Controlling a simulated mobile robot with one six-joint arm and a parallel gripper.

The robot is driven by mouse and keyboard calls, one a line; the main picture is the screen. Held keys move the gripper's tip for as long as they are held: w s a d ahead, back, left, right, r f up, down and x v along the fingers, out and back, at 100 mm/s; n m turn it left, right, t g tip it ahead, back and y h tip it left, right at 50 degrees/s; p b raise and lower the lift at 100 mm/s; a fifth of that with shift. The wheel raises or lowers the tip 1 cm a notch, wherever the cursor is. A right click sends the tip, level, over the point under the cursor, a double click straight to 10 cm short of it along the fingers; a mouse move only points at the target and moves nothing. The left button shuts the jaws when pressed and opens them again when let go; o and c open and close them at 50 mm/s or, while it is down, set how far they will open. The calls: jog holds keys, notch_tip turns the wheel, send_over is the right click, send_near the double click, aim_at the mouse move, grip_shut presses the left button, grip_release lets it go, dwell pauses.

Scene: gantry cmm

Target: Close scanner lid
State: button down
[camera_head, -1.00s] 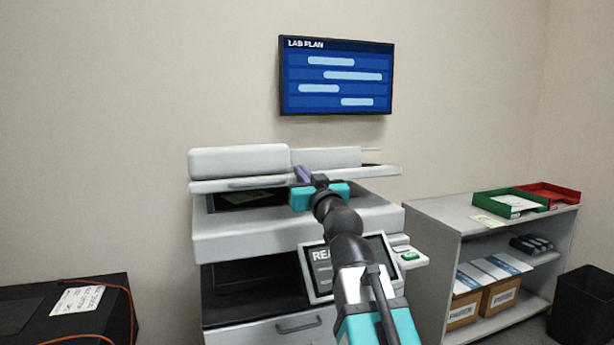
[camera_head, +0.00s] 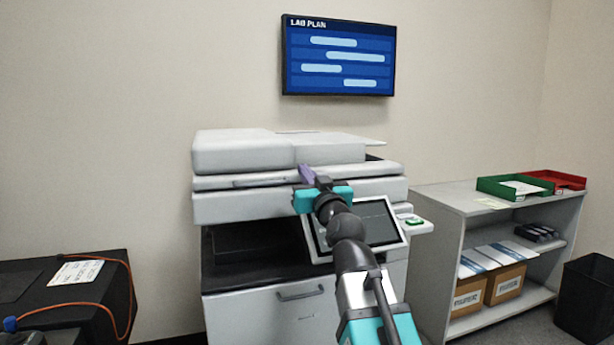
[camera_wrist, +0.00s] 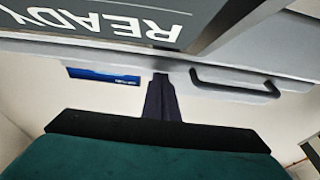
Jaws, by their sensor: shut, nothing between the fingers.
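The scanner lid (camera_head: 252,153) is the thick light-grey top of the machine. It lies flat and low over the scanner body (camera_head: 245,208), and no dark gap shows along its front edge. The lid handle (camera_head: 262,181) is on the front, left of my gripper. My gripper (camera_head: 305,172) is shut and empty, its purple fingers at the lid's front edge; I cannot tell if they touch it. In the wrist view the dark fingers (camera_wrist: 162,98) reach to the lid edge beside the black handle (camera_wrist: 235,83).
The machine's touch panel (camera_head: 372,222) stands close behind my arm; READY shows upside down in the wrist view. A shelf (camera_head: 438,200) with green (camera_head: 495,188) and red trays stands right. A black case (camera_head: 100,290) with an orange cable is at left. A wall screen (camera_head: 340,57) hangs above.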

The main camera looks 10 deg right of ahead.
notch_tip(320, 180, down, 2)
jog(key=shift+s+d+f+b, duration=0.1)
jog(key=shift+s+b, duration=0.05)
jog(key=shift+b, duration=0.3)
jog(key=shift+d, duration=0.1)
notch_tip(320, 180, up, 5)
jog(key=p, duration=0.3)
jog(key=b+v, duration=0.8)
jog(key=v, duration=0.2)
jog(key=shift+b, duration=0.3)
dwell(0.6)
jog(key=shift+s, duration=0.1)
